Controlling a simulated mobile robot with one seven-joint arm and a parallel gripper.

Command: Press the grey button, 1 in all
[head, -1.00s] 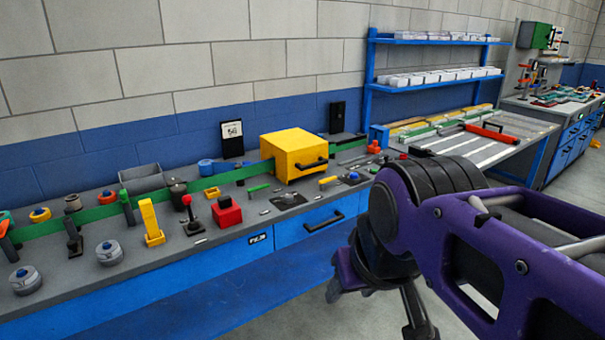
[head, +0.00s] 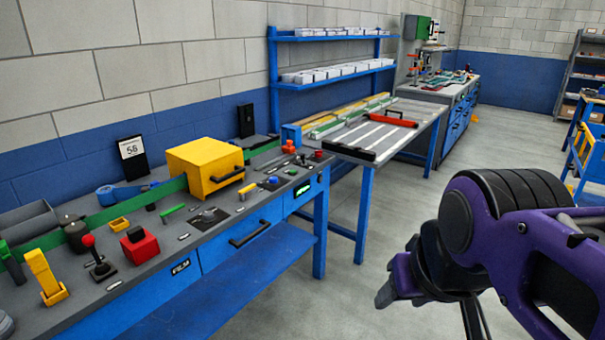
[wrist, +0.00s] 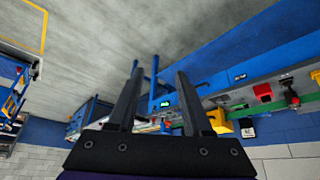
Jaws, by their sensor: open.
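I cannot pick out the grey button for sure. A dark grey round knob (head: 208,215) on a black plate sits on the grey bench top, in front of the yellow box. Several small controls stand near the bench's right end, too small to tell apart fully. My gripper (wrist: 158,76) is open and empty in the wrist view, its two black fingers apart. In the head view my gripper (head: 395,285) hangs over the floor to the right of the bench, well away from the controls, partly hidden by my purple arm.
The yellow box (head: 205,167), a red block with a black top (head: 139,246), a red-knobbed lever (head: 89,241) and a yellow lever (head: 45,277) stand up from the bench. A blue-legged table (head: 385,135) stands beyond. Grey floor (head: 350,290) is clear in front.

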